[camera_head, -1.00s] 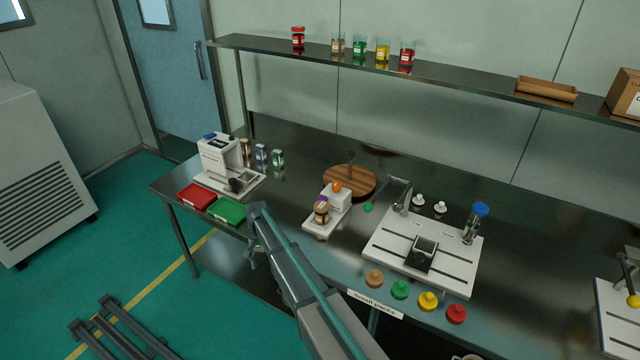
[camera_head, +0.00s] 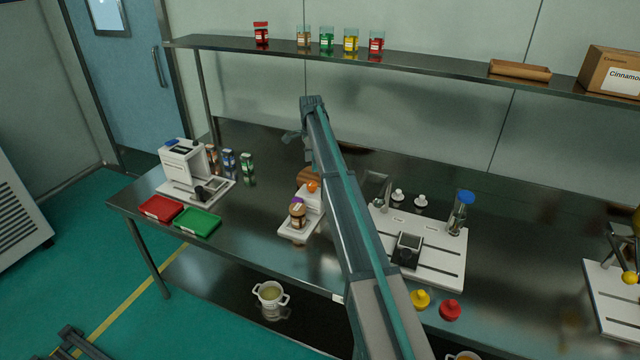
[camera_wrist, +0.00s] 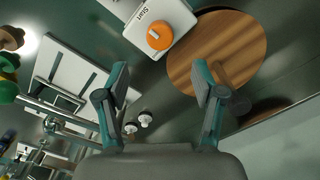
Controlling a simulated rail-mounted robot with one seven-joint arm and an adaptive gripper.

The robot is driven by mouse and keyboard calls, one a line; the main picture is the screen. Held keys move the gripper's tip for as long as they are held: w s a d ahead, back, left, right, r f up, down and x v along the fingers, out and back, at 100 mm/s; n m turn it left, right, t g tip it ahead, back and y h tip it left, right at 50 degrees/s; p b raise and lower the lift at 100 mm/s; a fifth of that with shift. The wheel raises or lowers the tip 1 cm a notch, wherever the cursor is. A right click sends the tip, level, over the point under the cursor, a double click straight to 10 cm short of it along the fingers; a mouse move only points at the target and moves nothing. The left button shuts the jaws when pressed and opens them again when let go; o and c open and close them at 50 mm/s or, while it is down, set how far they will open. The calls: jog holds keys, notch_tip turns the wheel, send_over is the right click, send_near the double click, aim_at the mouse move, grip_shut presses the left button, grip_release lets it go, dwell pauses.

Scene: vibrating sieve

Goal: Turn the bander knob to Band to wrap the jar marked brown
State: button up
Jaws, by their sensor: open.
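The bander is a small white device (camera_head: 299,226) on the table in the head view, with a jar with brown contents and a purplish top (camera_head: 297,212) on its front plate. Its orange knob (camera_head: 312,186) sits on the raised white block behind the jar. In the wrist view the orange knob (camera_wrist: 159,36) is at the top centre, beside the printed word "Start". My gripper (camera_wrist: 162,85) is open and empty, its fingers spread below the knob in the picture and apart from it. In the head view my arm partly hides the bander's surroundings.
A round wooden board (camera_wrist: 218,52) lies beside the bander. A white station (camera_head: 430,245) stands to the right, with two small white knobs (camera_wrist: 138,122) near it. Red (camera_head: 161,208) and green (camera_head: 197,222) trays lie left. Jars stand on the shelf (camera_head: 430,75) above.

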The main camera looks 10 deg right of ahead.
aim_at(312, 183)
notch_tip(312, 183, down, 10)
jog(key=p, duration=0.2)
jog(key=shift+a+r+p, duration=0.1)
jog(key=shift+r+p, duration=0.15)
jog(key=shift+p, duration=0.15)
jog(key=shift+c, duration=0.2)
jog(key=c, duration=1.1)
